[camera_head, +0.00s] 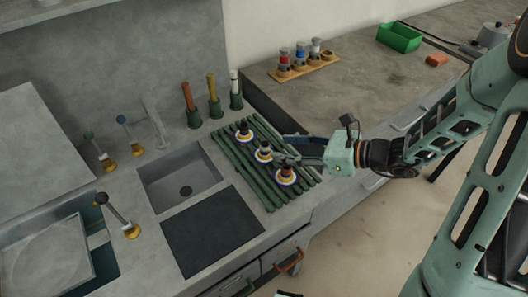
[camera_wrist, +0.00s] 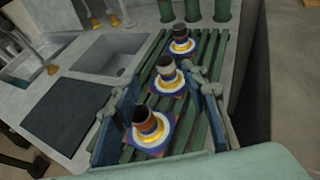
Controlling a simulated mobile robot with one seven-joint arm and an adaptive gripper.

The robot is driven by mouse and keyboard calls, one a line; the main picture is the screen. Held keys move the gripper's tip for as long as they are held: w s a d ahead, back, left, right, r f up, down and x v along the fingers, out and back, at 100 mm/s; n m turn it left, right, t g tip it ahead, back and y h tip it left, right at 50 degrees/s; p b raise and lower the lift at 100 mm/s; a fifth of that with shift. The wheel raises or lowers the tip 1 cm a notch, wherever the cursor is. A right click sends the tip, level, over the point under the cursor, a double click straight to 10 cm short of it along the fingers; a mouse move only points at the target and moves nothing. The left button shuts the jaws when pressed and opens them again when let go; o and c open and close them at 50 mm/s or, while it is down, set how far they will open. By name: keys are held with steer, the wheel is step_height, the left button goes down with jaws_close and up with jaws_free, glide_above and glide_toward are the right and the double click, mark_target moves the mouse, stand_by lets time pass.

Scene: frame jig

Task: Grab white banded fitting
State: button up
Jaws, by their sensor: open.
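The near fitting (camera_head: 287,174) is brown-orange, and the far fitting (camera_head: 243,132) is dark brown. My gripper (camera_head: 283,149) is open above the rack's right side. In the wrist view its fingers (camera_wrist: 165,88) spread to either side of the row, with the middle fitting between the tips. I cannot tell whether they touch.
A wooden holder (camera_head: 303,69) on the back counter carries red-, blue- and white-banded pieces. Orange, yellow and white-topped handles (camera_head: 235,88) stand behind the rack. A sink (camera_head: 178,183) and dark mat (camera_head: 212,232) lie left. A green bin (camera_head: 399,37) stands farther back.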

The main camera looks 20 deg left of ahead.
mark_target(266, 144)
steer(key=x, duration=0.7)
steer(key=shift+w+a+f, duration=0.1)
steer(key=shift+w+a, duration=0.2)
steer(key=shift+w, duration=0.15)
steer(key=shift+c, duration=0.2)
jaws_close()
